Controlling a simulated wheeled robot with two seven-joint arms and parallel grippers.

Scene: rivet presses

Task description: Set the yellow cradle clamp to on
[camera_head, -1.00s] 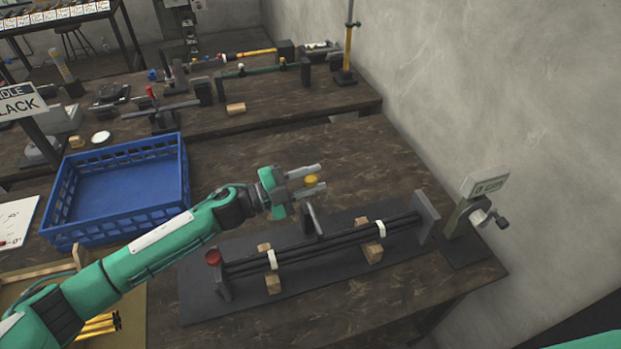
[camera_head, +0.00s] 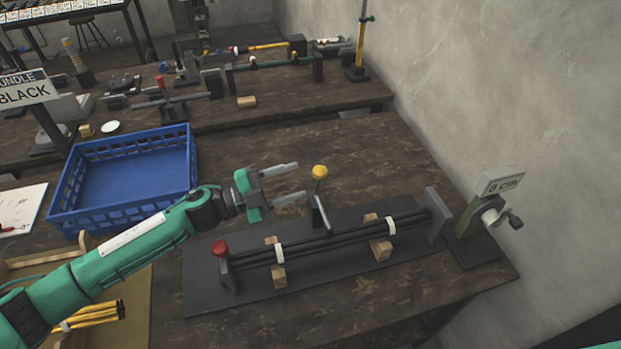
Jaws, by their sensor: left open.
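The yellow cradle clamp shows as a yellow ball knob (camera_head: 319,172) on a thin upright lever above the black cradle plate (camera_head: 205,290). A bundle of dark rods (camera_head: 340,238) lies below it, with white bands around it. My left gripper (camera_head: 300,183) is open and empty. Its fingers point right, just left of the knob, and the knob appears apart from them. My right gripper is out of view.
A red knob (camera_head: 220,247) tops the cradle's left end post. Wooden blocks (camera_head: 380,250) sit under the rods. A blue crate (camera_head: 68,212) stands to the left. A gauge with a display (camera_head: 499,184) and crank stands at right, near the wall.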

